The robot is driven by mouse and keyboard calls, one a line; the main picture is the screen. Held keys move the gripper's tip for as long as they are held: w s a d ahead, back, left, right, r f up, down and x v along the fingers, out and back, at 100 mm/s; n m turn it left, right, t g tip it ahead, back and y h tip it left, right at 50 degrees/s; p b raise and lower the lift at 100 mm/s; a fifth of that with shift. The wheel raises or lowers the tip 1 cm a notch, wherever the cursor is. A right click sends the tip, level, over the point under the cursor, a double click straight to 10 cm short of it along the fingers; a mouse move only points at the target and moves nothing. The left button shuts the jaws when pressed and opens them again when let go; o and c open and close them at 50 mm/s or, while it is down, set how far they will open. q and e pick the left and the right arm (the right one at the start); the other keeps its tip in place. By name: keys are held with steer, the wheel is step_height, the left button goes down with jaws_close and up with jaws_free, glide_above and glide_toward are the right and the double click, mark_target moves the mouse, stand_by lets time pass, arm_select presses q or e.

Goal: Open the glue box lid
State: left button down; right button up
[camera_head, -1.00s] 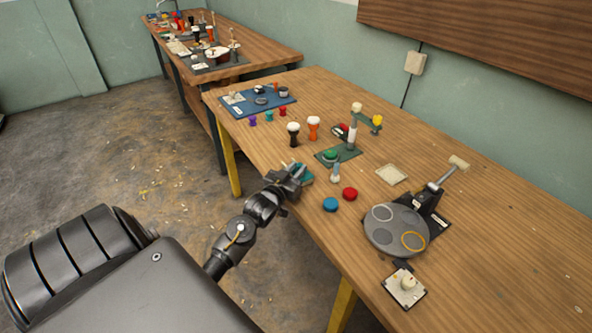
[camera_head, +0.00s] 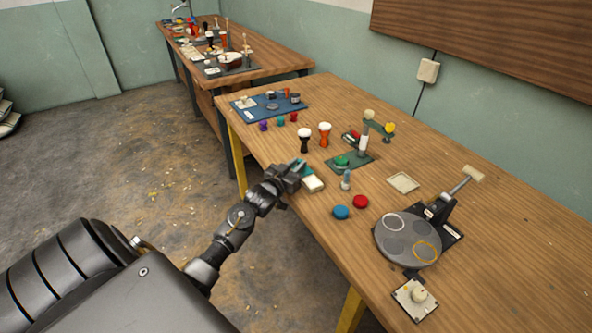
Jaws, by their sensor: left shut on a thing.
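The glue box (camera_head: 313,184) is at the near edge of the front bench, with a cream face showing. Its teal lid (camera_head: 304,169) stands raised at the box's far left side, partly hidden by my gripper. My left gripper (camera_head: 297,168) is shut on the lid. I cannot tell the lid's exact angle. My right gripper is not in view.
A small pale-topped bottle (camera_head: 346,179), a blue disc (camera_head: 341,212) and a red disc (camera_head: 360,201) are to the right of the box. A green-based stand (camera_head: 350,161) and goblet drums (camera_head: 305,140) are behind. A round grey turntable (camera_head: 405,240) is at right.

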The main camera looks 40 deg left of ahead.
arm_select(q)
steer(key=c, duration=1.3)
jaws_free()
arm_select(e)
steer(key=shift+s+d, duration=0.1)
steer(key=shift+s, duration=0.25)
arm_select(q)
steer(key=s+d, duration=0.1)
steer(key=s, duration=0.9)
steer(key=shift+s+b, duration=0.35)
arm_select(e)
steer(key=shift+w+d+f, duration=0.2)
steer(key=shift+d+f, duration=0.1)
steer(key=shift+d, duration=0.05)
